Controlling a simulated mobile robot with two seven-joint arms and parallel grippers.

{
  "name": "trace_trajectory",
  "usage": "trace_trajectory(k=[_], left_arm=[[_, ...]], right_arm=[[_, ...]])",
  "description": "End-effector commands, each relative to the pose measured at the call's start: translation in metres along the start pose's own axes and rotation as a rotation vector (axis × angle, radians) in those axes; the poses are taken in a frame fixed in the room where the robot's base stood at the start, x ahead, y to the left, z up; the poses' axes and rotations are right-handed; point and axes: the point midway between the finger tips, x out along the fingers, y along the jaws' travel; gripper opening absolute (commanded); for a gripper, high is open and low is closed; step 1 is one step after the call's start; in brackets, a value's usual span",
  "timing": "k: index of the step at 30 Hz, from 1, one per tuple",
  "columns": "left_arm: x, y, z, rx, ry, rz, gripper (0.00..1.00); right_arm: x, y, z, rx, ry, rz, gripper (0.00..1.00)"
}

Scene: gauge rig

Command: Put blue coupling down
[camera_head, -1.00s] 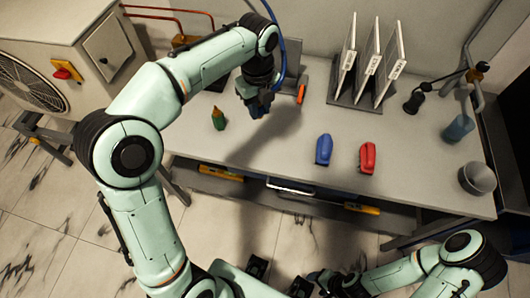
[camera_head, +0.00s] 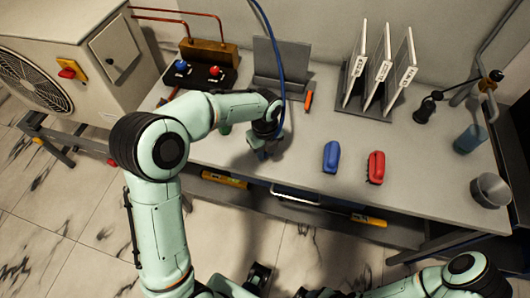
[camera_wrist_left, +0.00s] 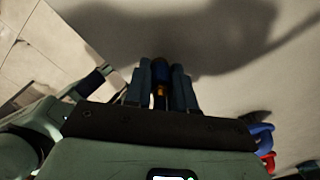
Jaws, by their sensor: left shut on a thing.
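My left gripper (camera_head: 262,152) is over the left-middle part of the grey bench (camera_head: 310,190), pointing down. In the wrist view its two fingers (camera_wrist_left: 161,90) are closed around the blue coupling (camera_wrist_left: 161,72), which shows as a dark blue piece with a brass-coloured part between them. A blue hose (camera_head: 281,65) runs from the top of the picture down to this gripper. In the head view the gripper mostly hides the coupling, and I cannot tell whether it touches the bench. My right gripper is dark and partly cut off at the bottom edge; its jaws are unclear.
A brass manifold with a blue knob (camera_head: 181,67) and a red knob (camera_head: 214,72) stands behind my left arm. A blue clamp-like object (camera_head: 331,157) and a red one (camera_head: 376,167) lie to the right.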

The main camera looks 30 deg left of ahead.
Motion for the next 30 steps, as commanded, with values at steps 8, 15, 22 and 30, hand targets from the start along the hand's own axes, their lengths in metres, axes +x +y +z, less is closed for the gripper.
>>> trace_trajectory(k=[8,15,22,30], left_arm=[[0.009,0.0,0.0,-0.001,-0.001,-0.002,0.0],[0.014,0.0,0.0,-0.001,0.0,-0.001,0.0],[0.013,0.0,0.0,0.0,0.0,-0.001,0.5],[0.003,-0.001,0.0,0.0,-0.002,-0.003,0.5]], right_arm=[[0.001,0.0,0.0,0.0,0.0,0.0,0.61],[0.003,0.001,0.001,0.0,-0.001,0.0,0.61],[0.002,0.001,0.0,0.0,-0.001,0.0,0.61],[0.0,0.0,0.0,0.0,0.0,0.0,0.61]])
